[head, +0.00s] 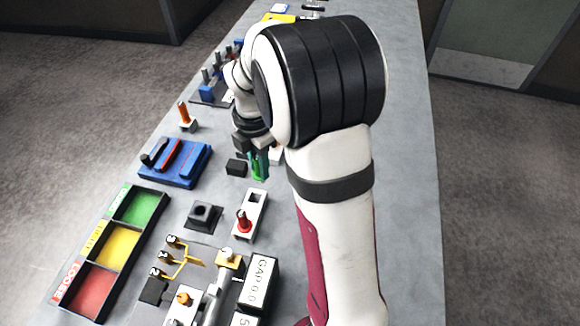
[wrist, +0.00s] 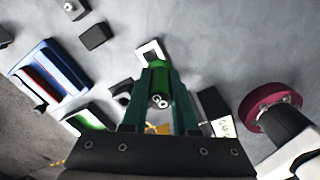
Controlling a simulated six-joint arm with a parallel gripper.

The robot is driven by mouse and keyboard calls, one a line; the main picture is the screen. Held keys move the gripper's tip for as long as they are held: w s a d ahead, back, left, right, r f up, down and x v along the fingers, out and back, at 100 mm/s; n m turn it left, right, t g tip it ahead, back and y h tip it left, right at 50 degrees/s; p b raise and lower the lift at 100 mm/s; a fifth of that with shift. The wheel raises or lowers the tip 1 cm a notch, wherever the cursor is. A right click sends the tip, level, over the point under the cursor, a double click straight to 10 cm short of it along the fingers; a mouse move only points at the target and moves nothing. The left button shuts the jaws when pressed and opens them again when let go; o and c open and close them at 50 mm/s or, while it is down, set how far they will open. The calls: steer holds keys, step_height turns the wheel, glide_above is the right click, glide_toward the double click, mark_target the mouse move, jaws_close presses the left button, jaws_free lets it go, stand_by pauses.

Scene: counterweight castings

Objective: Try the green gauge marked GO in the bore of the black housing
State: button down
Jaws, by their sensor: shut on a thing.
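My gripper (head: 260,160) is shut on the green gauge (wrist: 159,68), whose handle shows between the two dark green fingers in the wrist view. In the head view my gripper is above the bench, behind and right of the black housing (head: 204,215). The housing is a squat block with a raised square collar around its bore, and the gauge is apart from it. In the wrist view the housing (wrist: 121,90) is partly hidden by the left finger. The gauge's lower end is hard to make out.
A white stand (head: 255,195) with an empty square slot and a red gauge (head: 244,221) is right of the housing. A black block (head: 236,167) lies near my gripper. A blue tray (head: 175,163) and coloured bins (head: 118,247) stand left; a fixture and GAP box (head: 259,281) stand in front.

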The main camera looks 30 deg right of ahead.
steer(key=w+a+n, duration=0.1)
steer(key=w+a, duration=0.1)
steer(key=a, duration=0.5)
steer(key=w+a+f+n, duration=0.1)
steer(key=w+a+n, duration=0.1)
steer(key=a, duration=0.6)
steer(key=shift+w+a+f+n, duration=0.15)
steer(key=shift+w+n, duration=0.15)
steer(key=shift+w, duration=0.15)
glide_above(197, 204)
steer(key=s, duration=0.2)
steer(key=shift+f, duration=2.4)
steer(key=shift+s+f, duration=0.1)
steer(key=shift+f, duration=2.05)
stand_by(0.4)
steer(key=shift+r, duration=0.1)
steer(key=shift+r, duration=1.8)
